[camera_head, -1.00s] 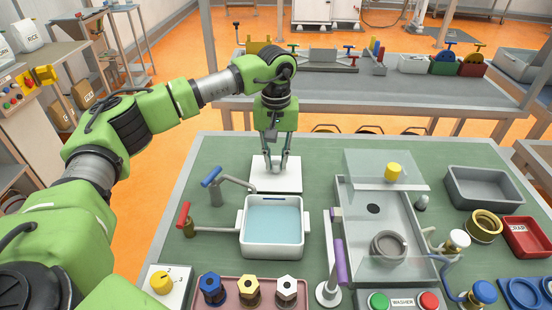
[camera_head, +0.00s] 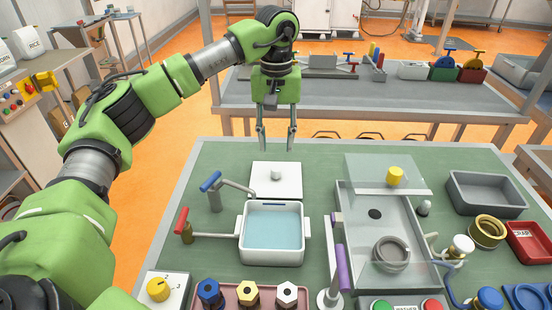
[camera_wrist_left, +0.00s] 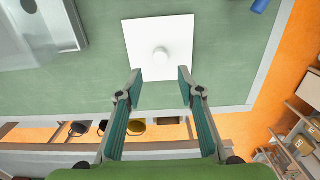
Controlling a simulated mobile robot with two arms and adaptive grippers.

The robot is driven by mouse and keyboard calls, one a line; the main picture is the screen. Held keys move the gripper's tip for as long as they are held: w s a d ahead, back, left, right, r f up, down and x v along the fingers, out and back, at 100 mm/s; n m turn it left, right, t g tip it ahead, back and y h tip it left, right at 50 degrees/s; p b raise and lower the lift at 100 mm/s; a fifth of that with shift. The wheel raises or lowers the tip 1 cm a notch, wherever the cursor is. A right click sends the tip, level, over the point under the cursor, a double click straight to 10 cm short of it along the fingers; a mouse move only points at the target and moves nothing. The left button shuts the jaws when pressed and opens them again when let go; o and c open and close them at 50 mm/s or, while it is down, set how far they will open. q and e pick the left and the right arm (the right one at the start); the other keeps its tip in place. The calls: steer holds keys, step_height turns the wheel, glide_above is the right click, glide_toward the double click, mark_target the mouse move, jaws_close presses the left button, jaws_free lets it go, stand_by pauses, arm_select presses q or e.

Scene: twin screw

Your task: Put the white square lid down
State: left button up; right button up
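The white square lid (camera_head: 289,186) lies flat on the green bench top, just behind the white tub of water (camera_head: 251,233). A small round knob stands up at the lid's middle. The lid also shows in the left wrist view (camera_wrist_left: 172,38), apart from the fingers. My left gripper (camera_head: 277,148) is open and empty, above and behind the lid in the head view. In the left wrist view its two fingertips (camera_wrist_left: 160,76) are spread wide, near the lid's edge. My right gripper is not in view.
A blue-handled tap (camera_head: 214,190) and a red-handled tap (camera_head: 184,226) stand left of the tub. A clear-covered washer basin (camera_head: 404,215) is on the right. A pink tray (camera_head: 266,305) with several nuts is in front. Bare green bench lies left of the lid.

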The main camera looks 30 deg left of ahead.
arm_select(q)
step_height(320, 180, up, 4)
stand_by(0.7)
